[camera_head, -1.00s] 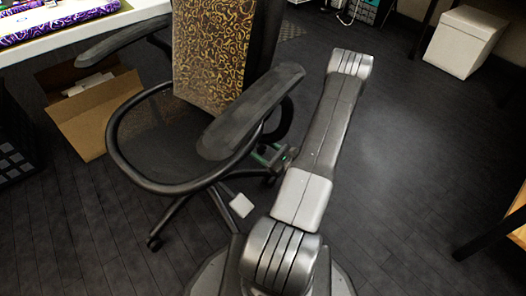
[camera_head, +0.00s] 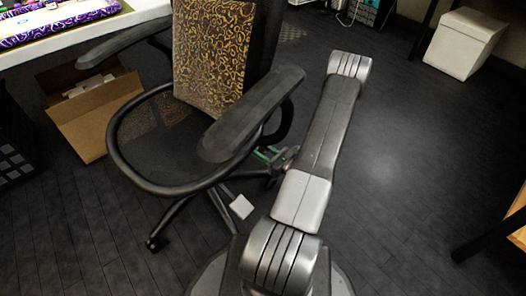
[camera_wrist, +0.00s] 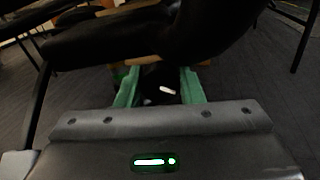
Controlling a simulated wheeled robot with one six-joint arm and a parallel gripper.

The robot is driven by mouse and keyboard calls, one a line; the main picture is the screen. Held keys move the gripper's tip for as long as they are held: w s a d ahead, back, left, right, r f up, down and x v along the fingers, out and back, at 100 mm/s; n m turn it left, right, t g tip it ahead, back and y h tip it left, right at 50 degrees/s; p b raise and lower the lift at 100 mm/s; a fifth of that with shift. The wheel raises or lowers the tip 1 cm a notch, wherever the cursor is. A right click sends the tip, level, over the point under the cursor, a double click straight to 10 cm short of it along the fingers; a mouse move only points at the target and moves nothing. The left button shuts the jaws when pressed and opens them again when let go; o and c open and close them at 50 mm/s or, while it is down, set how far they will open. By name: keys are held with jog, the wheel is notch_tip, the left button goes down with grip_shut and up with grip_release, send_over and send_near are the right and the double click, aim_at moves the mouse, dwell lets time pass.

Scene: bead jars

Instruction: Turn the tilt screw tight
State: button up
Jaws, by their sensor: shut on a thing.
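The office chair (camera_head: 150,184) stands left of my arm, with a black seat and black armrests. My gripper (camera_head: 266,155) reaches under the right side of its seat, partly hidden by the chair. In the wrist view, my gripper's two green fingers (camera_wrist: 160,88) point forward under the dark seat (camera_wrist: 130,40). They are shut on a dark knob (camera_wrist: 158,86) with a pale glint, which I take to be the tilt screw. The screw's far end and thread are hidden in shadow, so how tight it is cannot be seen.
A gold-and-black patterned panel (camera_head: 212,55) leans on the chair back. An open cardboard box (camera_head: 92,118) lies under the white table (camera_head: 105,32) at left. A white bin (camera_head: 463,42) stands far right. The floor right of my arm is clear.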

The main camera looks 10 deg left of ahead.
jog(key=shift+m, duration=0.3)
jog(key=o, duration=1)
jog(key=shift+d, duration=0.1)
jog(key=p+v, duration=0.3)
jog(key=v, duration=1)
jog(key=shift+s+d, duration=0.2)
jog(key=shift+d, duration=0.05)
jog(key=b+x, duration=0.3)
jog(key=x, duration=1)
jog(key=shift+w+a, duration=0.2)
jog(key=shift+a, duration=0.1)
